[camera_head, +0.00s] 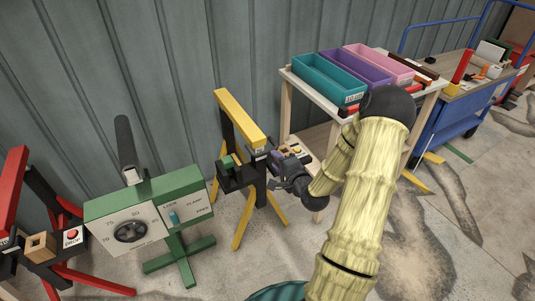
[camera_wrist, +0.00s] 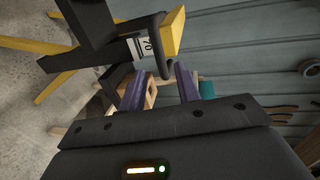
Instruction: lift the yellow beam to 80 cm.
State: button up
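The yellow beam (camera_head: 241,116) lies along the top of a stand with black uprights and yellow legs (camera_head: 243,222), in front of the wall. Its end also shows at the top of the wrist view (camera_wrist: 174,32), beside a white label with dark marks. My gripper (camera_head: 284,154) is at the right side of this stand, below the beam's near end. In the wrist view its two purple fingers (camera_wrist: 160,87) stand apart, so it is open. A small tan block (camera_wrist: 151,92) shows between or just beyond them; I cannot tell its depth. No contact with the beam shows.
A green stand with a dial (camera_head: 130,231) and a LOCK, CLAMP, FREE lever (camera_head: 173,217) is at left. A red stand (camera_head: 13,197) with a DROP button (camera_head: 72,235) is farther left. A table (camera_head: 287,75) with coloured bins and a blue cart (camera_head: 440,120) are at right.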

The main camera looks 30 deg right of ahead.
aim_at(267, 152)
jog(key=b+x, duration=0.1)
jog(key=x, duration=0.6)
jog(key=shift+w+f, duration=0.1)
jog(key=shift+w, duration=0.15)
grip_shut()
